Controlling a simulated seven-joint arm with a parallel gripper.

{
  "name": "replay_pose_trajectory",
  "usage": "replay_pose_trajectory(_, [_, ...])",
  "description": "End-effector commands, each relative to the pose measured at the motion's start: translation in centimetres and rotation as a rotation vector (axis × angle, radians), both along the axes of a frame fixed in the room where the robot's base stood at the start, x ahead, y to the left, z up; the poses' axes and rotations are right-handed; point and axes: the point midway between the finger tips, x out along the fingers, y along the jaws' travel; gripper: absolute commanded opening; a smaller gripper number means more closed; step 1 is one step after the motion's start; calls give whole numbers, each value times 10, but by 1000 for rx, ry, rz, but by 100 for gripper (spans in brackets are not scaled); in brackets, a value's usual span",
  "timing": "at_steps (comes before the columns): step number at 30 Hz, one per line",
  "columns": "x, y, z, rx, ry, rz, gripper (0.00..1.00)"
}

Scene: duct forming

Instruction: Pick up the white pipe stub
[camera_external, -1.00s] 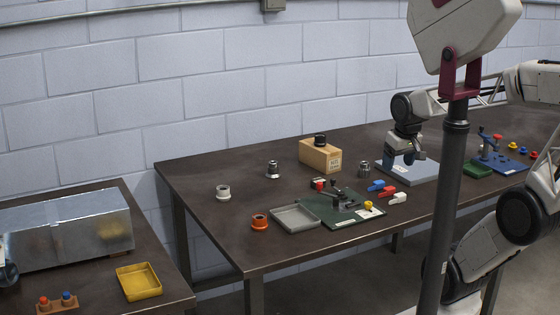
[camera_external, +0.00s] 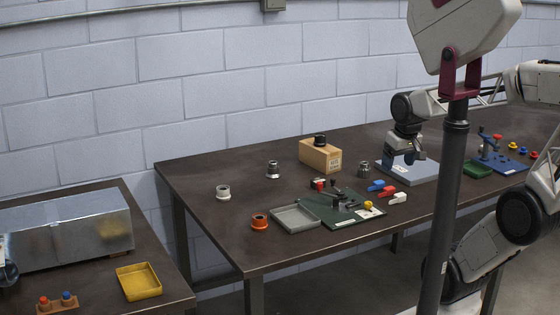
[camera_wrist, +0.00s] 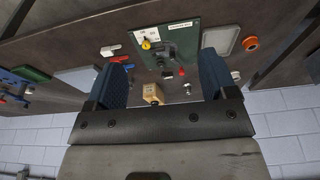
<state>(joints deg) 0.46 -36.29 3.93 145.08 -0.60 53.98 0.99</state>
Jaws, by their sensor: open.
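The white pipe stub (camera_external: 223,192) is a short pale ring with a dark opening. It stands upright on the dark table near its left end, behind the orange ring (camera_external: 260,222). In the wrist view a small pale piece that looks like the stub (camera_wrist: 235,75) shows just right of the right finger. My gripper (camera_external: 405,158) is right of the stub, across the table, above or in front of a grey-blue plate. In the wrist view my gripper (camera_wrist: 164,60) has its two blue fingers wide apart, with nothing held between them.
A grey tray (camera_external: 296,218) and a green board (camera_external: 350,216) with a clamp lie right of the stub. Red, blue and white blocks lie near the grey-blue plate (camera_external: 410,174). The stub's surroundings are bare.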

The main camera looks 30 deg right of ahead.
Motion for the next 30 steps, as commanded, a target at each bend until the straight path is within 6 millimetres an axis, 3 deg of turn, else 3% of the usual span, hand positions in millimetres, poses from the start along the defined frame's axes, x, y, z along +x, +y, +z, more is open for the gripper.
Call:
replay_pose_trajectory(5, [5,2,1,12,8,-10,78])
replay_pose_trajectory(11, [25,10,4,61,37,-51,78])
replay_pose_trajectory(30, [150,61,9,340,232,-307,78])
